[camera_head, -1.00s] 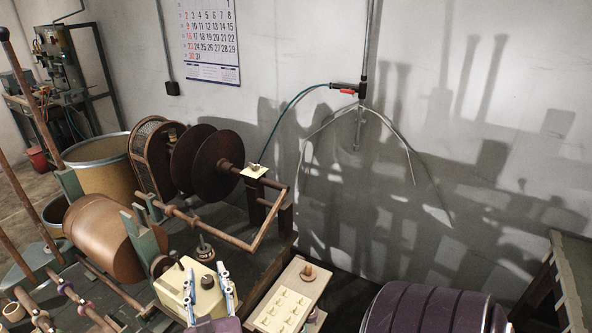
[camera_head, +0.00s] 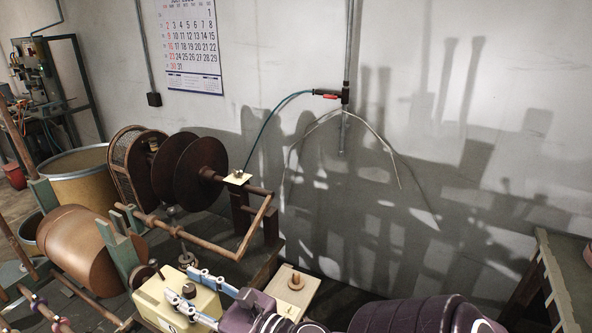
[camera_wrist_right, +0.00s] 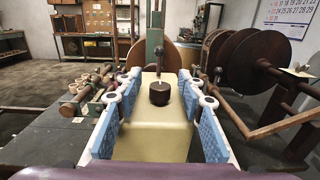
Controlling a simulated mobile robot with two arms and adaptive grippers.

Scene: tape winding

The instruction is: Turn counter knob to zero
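The counter is a cream box (camera_head: 150,300) in the lower middle of the head view; it also fills the centre of the right wrist view (camera_wrist_right: 158,130). Its dark round knob (camera_head: 188,290) sits on top and shows clearly in the right wrist view (camera_wrist_right: 160,93). My right gripper (camera_head: 182,284) reaches in from the right over the box. Its blue-padded fingers are open, one on each side of the knob, with visible gaps in the right wrist view (camera_wrist_right: 160,78). The fingers hide part of the box top. My left gripper is not in view.
A winding machine with dark discs (camera_head: 203,170) and a wooden crank bar (camera_head: 190,233) stands behind the counter. A brown roller (camera_head: 85,245) is to the left. A pale box with a wooden knob (camera_head: 296,281) lies right of the counter. A grey wall closes the back.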

